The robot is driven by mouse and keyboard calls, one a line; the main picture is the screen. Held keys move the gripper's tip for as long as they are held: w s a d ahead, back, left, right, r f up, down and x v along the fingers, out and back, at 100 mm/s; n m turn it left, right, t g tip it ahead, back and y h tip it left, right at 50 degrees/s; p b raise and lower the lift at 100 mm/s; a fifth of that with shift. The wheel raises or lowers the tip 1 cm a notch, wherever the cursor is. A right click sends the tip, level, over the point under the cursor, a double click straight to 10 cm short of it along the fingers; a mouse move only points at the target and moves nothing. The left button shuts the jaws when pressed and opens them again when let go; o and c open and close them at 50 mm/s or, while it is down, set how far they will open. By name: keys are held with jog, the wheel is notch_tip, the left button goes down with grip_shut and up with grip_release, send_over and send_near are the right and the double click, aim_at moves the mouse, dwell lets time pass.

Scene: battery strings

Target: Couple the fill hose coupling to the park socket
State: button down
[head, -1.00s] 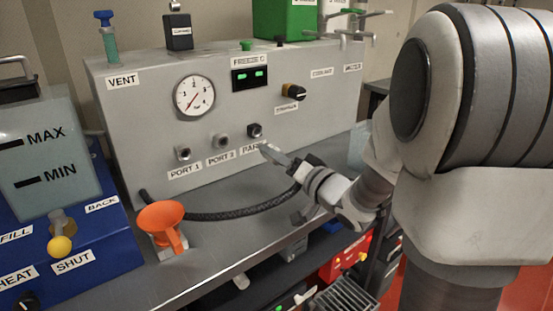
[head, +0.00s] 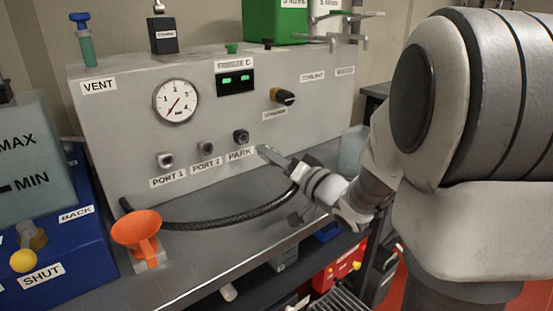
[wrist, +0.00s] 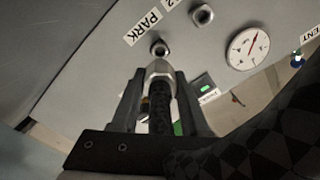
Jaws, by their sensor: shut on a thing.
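The park socket (head: 241,136) is a dark round fitting above the PARK label on the grey panel; it also shows in the wrist view (wrist: 160,48). My gripper (head: 272,155) is just right of and below the socket. It is shut on the fill hose coupling, a silver hex-ended piece held between the fingers in the wrist view (wrist: 160,71). The coupling points at the socket, and the socket's face still shows beyond its tip; they look apart. In the head view the fingers largely hide the coupling. The black braided hose (head: 235,215) curves along the bench to my gripper.
Port 1 (head: 165,160) and port 2 (head: 205,148) sit left of the park socket. A pressure gauge (head: 176,101) and a black knob (head: 284,97) are above. An orange funnel (head: 137,228) stands at the bench's front left. Bare bench (head: 200,262) lies before the hose.

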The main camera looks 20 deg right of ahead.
jog(key=shift+x, duration=2.5)
jog(key=shift+x, duration=1.7)
jog(key=shift+c, duration=1.6)
grip_release()
jog(key=p, duration=0.2)
send_near(257, 147)
jog(key=shift+d+f+v, duration=0.15)
jog(key=shift+d+v, duration=0.05)
jog(key=shift+v, duration=1)
jog(key=shift+d+f+v, duration=0.2)
jog(key=shift+v, duration=1)
jog(key=shift+w, duration=0.15)
